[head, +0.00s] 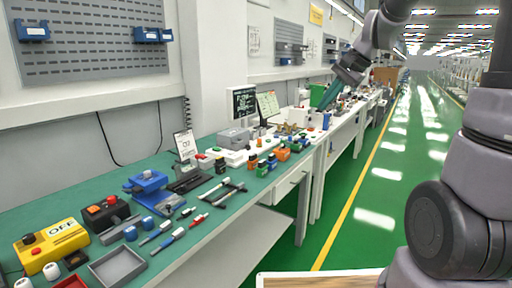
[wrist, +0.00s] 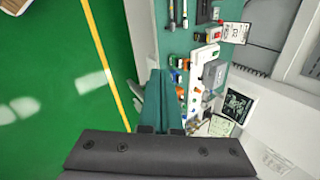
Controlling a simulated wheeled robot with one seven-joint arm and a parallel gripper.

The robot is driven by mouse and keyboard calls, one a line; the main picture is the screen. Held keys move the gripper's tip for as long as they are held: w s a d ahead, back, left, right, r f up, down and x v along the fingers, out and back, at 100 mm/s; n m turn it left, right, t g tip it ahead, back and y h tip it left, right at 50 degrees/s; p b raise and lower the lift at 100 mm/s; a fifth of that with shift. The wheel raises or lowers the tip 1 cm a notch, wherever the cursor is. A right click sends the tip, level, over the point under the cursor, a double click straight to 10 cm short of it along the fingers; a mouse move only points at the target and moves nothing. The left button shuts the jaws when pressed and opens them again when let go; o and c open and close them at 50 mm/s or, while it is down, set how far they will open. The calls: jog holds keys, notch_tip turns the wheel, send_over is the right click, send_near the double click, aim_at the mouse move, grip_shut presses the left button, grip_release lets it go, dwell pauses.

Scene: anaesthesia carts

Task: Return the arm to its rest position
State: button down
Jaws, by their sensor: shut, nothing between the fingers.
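My arm (head: 375,40) reaches from the right side of the head view, up and over toward the far part of the workbench. My gripper (head: 326,100) has teal fingers that point downward above the bench's far end. In the wrist view the fingers of my gripper (wrist: 156,75) lie together, with nothing held between them. The gripper appears apart from the bench and its objects, though its exact height is hard to tell.
The green-topped workbench (head: 85,198) runs along the left, holding a yellow box (head: 52,246), a grey tray (head: 117,266), hand tools (head: 222,188) and small screens (head: 243,102). A green aisle (head: 385,170) with a yellow line (head: 362,180) lies clear to the right.

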jog(key=s+d+r+n+t+h, duration=0.1)
jog(key=s+d+r+n, duration=0.1)
jog(key=s, duration=0.8)
jog(key=s+d+r+n+t+h, duration=0.2)
jog(key=s, duration=0.8)
jog(key=shift+d+r+n, duration=0.2)
jog(key=shift+r+n, duration=0.15)
jog(key=shift+n, duration=0.05)
